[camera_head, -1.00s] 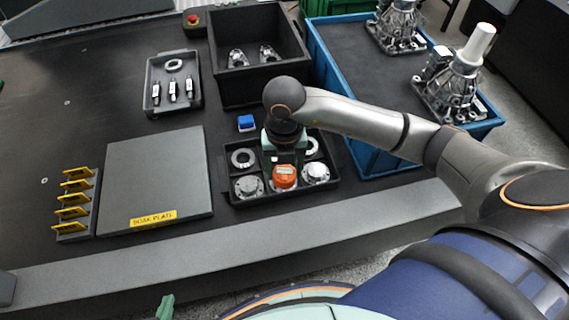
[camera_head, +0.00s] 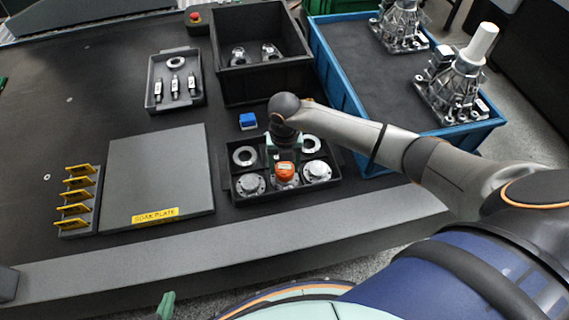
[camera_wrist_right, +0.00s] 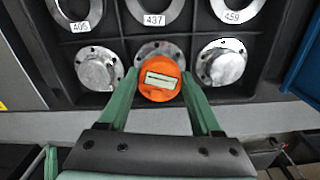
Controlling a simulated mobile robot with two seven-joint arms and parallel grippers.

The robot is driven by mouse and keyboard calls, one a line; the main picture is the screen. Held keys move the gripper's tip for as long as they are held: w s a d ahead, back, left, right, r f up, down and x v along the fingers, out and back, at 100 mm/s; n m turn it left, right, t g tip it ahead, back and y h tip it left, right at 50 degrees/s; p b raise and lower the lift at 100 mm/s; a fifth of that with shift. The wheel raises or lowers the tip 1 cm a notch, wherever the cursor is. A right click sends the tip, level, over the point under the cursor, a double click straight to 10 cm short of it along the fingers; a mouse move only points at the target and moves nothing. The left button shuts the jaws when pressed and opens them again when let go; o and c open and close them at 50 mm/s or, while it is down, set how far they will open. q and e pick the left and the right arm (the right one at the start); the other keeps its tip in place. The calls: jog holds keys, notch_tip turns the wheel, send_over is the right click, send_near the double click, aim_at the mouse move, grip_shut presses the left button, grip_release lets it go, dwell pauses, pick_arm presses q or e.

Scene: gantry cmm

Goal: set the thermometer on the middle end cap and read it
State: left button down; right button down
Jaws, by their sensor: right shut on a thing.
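The thermometer (camera_head: 285,171) is a round orange puck with a pale display, which faces up in the right wrist view (camera_wrist_right: 160,79). My right gripper (camera_wrist_right: 159,82) is shut on it, one green finger on each side; it also shows in the head view (camera_head: 284,160). The thermometer is over the middle end cap (camera_head: 288,184) of the tray's front row and covers most of it. The cap's flange (camera_wrist_right: 158,49) shows behind it in the wrist view. I cannot tell whether they touch. Only a green tip of my left gripper (camera_head: 166,305) shows at the bottom edge.
The black tray (camera_head: 226,172) also holds a left end cap (camera_head: 250,185), a right end cap (camera_head: 316,171) and rings behind. A soak plate (camera_head: 155,175) and a yellow-slotted rack (camera_head: 95,210) lie left. A blue block (camera_head: 248,121) is behind; a blue crate (camera_head: 340,85) stands right.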

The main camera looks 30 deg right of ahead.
aim_at(285, 168)
jog(key=shift+f, duration=0.2)
jog(key=shift+c, duration=0.4)
grip_release()
jog(key=shift+r, duration=0.1)
jog(key=shift+r, duration=0.2)
notch_tip(285, 168, up, 12)
jog(key=shift+s+f, duration=0.1)
dwell(0.3)
